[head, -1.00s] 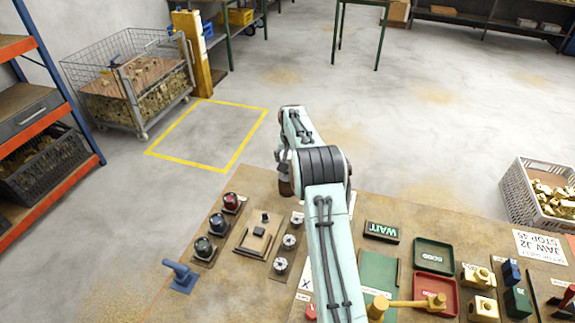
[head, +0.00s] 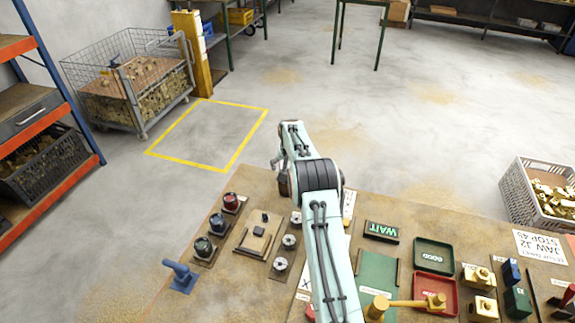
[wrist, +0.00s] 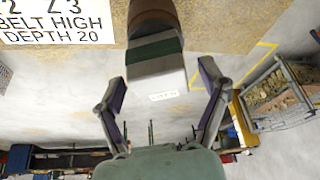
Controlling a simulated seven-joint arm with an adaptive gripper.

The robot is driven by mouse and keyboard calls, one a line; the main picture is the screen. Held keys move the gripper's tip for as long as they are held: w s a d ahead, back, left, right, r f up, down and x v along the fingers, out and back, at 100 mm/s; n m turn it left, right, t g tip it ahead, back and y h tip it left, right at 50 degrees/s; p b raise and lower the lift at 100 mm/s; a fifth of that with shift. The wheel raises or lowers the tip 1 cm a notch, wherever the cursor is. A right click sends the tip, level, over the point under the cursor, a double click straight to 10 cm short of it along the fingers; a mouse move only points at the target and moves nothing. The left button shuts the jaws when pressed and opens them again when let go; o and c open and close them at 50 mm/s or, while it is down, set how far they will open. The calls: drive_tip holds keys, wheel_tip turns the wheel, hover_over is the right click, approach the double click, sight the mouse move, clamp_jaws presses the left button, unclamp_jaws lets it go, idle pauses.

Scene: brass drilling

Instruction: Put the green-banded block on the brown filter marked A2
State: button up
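In the wrist view, a pale grey block with a dark green band (wrist: 155,62) stands against the end of a brown rounded body (wrist: 151,13), apparently the brown filter. The view looks upside down, so the block appears to rest on top of it. No A2 mark is readable. My gripper (wrist: 163,88) is open, its two fingers spread on either side of the block with a gap visible at each side.
On the bench are three dark-based knobs with coloured tops (head: 218,222), a lit WAIT sign (head: 381,231), a green GOOD tray (head: 434,254) and a red tray (head: 432,289). Open floor lies beyond the bench.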

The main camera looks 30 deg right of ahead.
drive_tip(key=shift+r, duration=0.1)
drive_tip(key=shift+r, duration=0.25)
drive_tip(key=v, duration=1.2)
drive_tip(key=s+a+r+n+g+y, duration=0.1)
drive_tip(key=s+a+r, duration=0.3)
drive_tip(key=s+a, duration=0.35)
drive_tip(key=s+a+r+n+g+y, duration=0.1)
drive_tip(key=s+a+r+n, duration=0.1)
drive_tip(key=s+a+r, duration=0.35)
drive_tip(key=s+a+f+n, duration=0.1)
drive_tip(key=s+a, duration=0.1)
drive_tip(key=s, duration=0.7)
drive_tip(key=s+a+f+n+g, duration=0.1)
drive_tip(key=s+a+f, duration=0.1)
drive_tip(key=s, duration=0.6)
drive_tip(key=s+a+f+g, duration=0.1)
drive_tip(key=s+a, duration=0.3)
drive_tip(key=s, duration=0.5)
drive_tip(key=shift+s+f+n+y, duration=0.3)
drive_tip(key=shift+s+f+n, duration=0.1)
drive_tip(key=shift+f, duration=0.2)
